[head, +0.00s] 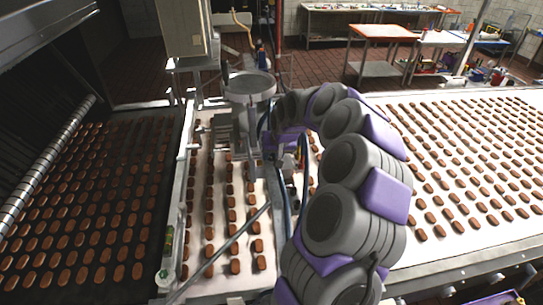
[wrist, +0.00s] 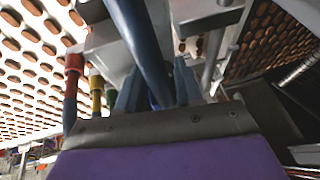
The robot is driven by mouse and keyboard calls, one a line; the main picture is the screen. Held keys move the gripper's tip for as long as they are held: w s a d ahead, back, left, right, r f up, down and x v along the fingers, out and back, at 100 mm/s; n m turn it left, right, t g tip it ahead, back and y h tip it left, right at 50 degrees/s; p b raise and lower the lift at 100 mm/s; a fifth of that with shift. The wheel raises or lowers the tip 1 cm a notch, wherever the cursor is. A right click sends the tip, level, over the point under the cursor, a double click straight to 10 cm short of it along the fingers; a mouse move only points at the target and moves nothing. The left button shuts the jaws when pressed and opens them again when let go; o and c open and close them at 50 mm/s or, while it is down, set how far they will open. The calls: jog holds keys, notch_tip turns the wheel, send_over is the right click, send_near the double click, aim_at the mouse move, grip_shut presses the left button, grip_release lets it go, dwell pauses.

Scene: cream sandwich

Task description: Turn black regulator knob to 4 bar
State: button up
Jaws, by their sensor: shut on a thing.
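In the wrist view, the two grey-blue fingers of my gripper (wrist: 157,92) reach in under a thick blue hose at the pale regulator block. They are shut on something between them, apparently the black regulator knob. The knob itself is hidden behind the hose and fingers, and its pressure reading does not show. In the head view, my arm reaches forward to the depositing machine (head: 250,86) over the narrow middle conveyor. My gripper is hidden there behind my arm and the machine parts.
Blue hoses (head: 286,195) run close to my arm. Red (wrist: 74,64) and yellow (wrist: 96,88) hose fittings sit left of the fingers. Conveyors with brown biscuits lie on both sides, the right belt (head: 405,272) pale. A metal rod (head: 228,246) slants across the middle conveyor.

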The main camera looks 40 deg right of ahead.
jog(key=shift+d+t+y, duration=0.15)
jog(key=shift+t+y, duration=0.25)
jog(key=shift+y, duration=0.2)
jog(key=o, duration=1)
jog(key=shift+o, duration=0.2)
jog(key=shift+s, duration=0.1)
jog(key=b+v, duration=0.4)
jog(key=v, duration=1.3)
jog(key=shift+d, duration=0.2)
jog(key=shift+r, duration=0.1)
